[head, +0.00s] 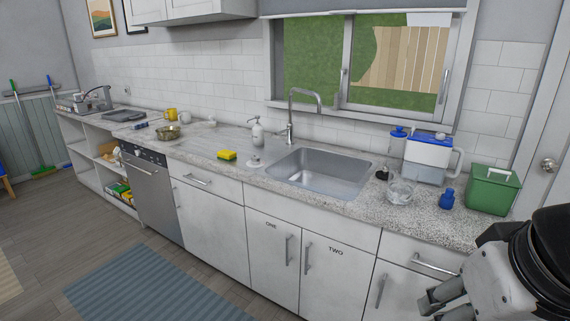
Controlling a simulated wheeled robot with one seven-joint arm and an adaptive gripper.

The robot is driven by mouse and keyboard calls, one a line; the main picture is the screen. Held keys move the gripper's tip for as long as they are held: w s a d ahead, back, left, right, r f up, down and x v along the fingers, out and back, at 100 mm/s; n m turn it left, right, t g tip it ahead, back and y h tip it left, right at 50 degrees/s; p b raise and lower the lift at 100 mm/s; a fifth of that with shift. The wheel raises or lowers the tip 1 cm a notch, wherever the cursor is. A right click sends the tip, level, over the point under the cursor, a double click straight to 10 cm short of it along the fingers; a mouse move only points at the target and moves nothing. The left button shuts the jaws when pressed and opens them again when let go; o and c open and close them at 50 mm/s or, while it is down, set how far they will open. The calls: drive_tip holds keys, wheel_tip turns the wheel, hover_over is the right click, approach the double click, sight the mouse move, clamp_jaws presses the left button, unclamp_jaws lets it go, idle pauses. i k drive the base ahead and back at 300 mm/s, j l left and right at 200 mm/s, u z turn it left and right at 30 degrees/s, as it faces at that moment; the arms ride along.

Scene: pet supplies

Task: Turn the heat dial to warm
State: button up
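No heat dial and no "warm" mark can be made out in the head view. A dishwasher-like appliance (152,195) in the cabinet row at left has a dark control strip (143,154), too small to read. A white appliance (427,158) with a blue top stands on the counter right of the sink; no dial is clear on it. My arm shows at the lower right, in front of the cabinets.
The floor (95,237) is open.

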sight(255, 159)
drive_tip(key=i+j+u, duration=0.1)
drive_tip(key=i+u, duration=0.35)
drive_tip(key=i, duration=0.3)
drive_tip(key=i+j, duration=0.3)
drive_tip(key=i, duration=0.2)
drive_tip(key=i+j, duration=0.25)
drive_tip(key=i, duration=0.2)
drive_tip(key=i+j+u, duration=0.1)
drive_tip(key=i+j, duration=0.2)
drive_tip(key=i, duration=0.2)
drive_tip(key=i+j, duration=0.25)
drive_tip(key=i, duration=0.2)
drive_tip(key=i+j, duration=0.25)
drive_tip(key=i, duration=0.25)
drive_tip(key=u, duration=0.05)
